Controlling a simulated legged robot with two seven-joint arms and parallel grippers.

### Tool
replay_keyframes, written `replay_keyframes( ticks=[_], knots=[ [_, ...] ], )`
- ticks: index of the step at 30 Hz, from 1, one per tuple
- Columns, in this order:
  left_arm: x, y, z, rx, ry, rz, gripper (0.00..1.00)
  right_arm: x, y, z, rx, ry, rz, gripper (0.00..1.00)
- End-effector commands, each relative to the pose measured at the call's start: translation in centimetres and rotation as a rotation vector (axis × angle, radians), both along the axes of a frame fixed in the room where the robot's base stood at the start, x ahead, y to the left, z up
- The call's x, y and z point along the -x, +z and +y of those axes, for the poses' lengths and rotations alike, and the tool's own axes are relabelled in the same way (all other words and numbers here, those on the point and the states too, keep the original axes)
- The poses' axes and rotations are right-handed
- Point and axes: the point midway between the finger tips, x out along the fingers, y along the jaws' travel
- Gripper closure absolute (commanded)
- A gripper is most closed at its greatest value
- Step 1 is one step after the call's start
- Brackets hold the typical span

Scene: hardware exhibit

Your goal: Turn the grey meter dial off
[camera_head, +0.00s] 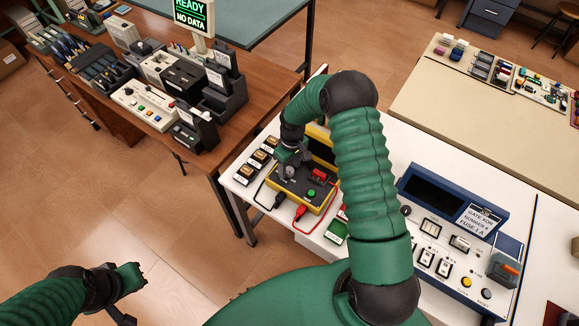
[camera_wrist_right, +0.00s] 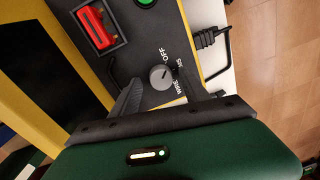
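The yellow and black meter (camera_head: 312,198) lies on the white table. Its small round grey dial (camera_wrist_right: 160,77) shows in the right wrist view, with the labels OFF and WIRE beside it. I cannot make out clearly where the dial points. My right gripper (camera_head: 290,160) is over the dial end of the meter. In the right wrist view its two dark fingers stand apart, one on each side of the dial; I cannot tell whether they touch it. My left gripper (camera_head: 128,292) is at the lower left, above the floor, away from the meter; its finger opening is unclear.
The meter has a red switch (camera_wrist_right: 101,25), a green button (camera_head: 311,193) and red and black leads. Small black-and-gold blocks (camera_head: 258,156) stand left of it. A blue panel (camera_head: 455,240) with switches is at the right. A wooden desk with devices is at the left.

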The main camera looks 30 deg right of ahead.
Motion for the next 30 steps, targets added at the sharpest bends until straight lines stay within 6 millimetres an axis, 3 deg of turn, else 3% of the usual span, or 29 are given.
replay_keyframes(
  ticks=[7,11,24,30],
  knots=[
    [0.0,-0.1,0.0,0.0,0.0,0.0,1.0,0.1,0.1,0.0,-0.001,-0.001,0.002,0.47],
    [0.0,-0.4,0.0,0.0,0.0,0.0,1.0,0.0,1.7,-0.2,0.001,-0.001,0.0,0.47],
    [0.0,-1.9,0.0,0.0,0.0,0.0,1.0,-0.3,13.7,-0.9,0.001,-0.001,-0.001,0.47],
    [0.0,-2.1,0.0,0.0,0.0,0.0,1.0,-0.3,16.3,-1.1,-0.001,-0.001,0.002,0.47]
  ],
)
